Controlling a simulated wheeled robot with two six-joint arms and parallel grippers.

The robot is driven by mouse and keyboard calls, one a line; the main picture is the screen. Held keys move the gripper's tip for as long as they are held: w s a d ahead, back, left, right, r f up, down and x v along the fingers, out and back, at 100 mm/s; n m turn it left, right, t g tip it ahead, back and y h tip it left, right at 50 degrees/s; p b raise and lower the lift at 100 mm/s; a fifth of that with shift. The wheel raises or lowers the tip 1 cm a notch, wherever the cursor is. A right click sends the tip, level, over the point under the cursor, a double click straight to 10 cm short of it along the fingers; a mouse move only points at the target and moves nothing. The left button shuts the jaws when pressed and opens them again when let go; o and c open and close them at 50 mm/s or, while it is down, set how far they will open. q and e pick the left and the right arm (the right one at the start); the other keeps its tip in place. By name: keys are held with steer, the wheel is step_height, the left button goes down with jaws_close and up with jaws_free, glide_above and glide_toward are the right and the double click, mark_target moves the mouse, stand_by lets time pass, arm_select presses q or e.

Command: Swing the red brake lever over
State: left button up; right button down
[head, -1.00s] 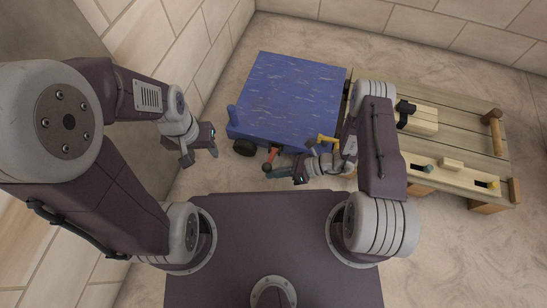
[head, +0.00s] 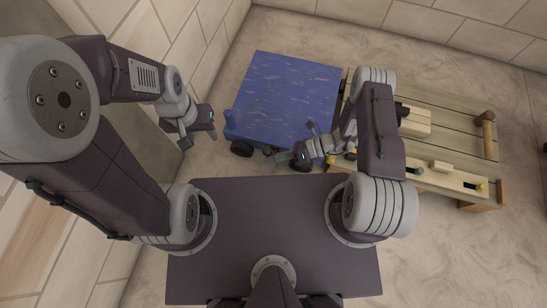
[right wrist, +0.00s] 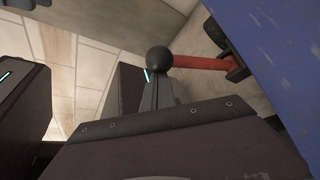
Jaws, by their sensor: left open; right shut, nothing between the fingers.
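The red brake lever (right wrist: 200,62) shows in the right wrist view as a red rod with a black ball knob (right wrist: 159,59), fixed to a dark mount on the blue cart (head: 285,95). In the head view I cannot make out its red rod beside the cart's near side. My right gripper (head: 273,157) is shut and empty at the cart's near edge. Its fingers (right wrist: 155,90) point at the knob in the right wrist view and look close to it; whether they touch, I cannot tell. My left gripper (head: 201,138) is open and empty, left of the cart.
A wooden bench (head: 450,137) with blocks and pegs stands right of the cart, partly behind my right arm. A tiled wall (head: 175,45) lies close to my left arm. Bare floor shows beyond the cart and bench.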

steer(key=shift+w+r, duration=0.1)
steer(key=shift+w, duration=0.15)
stand_by(0.3)
steer(key=p+v, duration=0.3)
steer(key=v, duration=0.6)
steer(key=shift+s, duration=0.15)
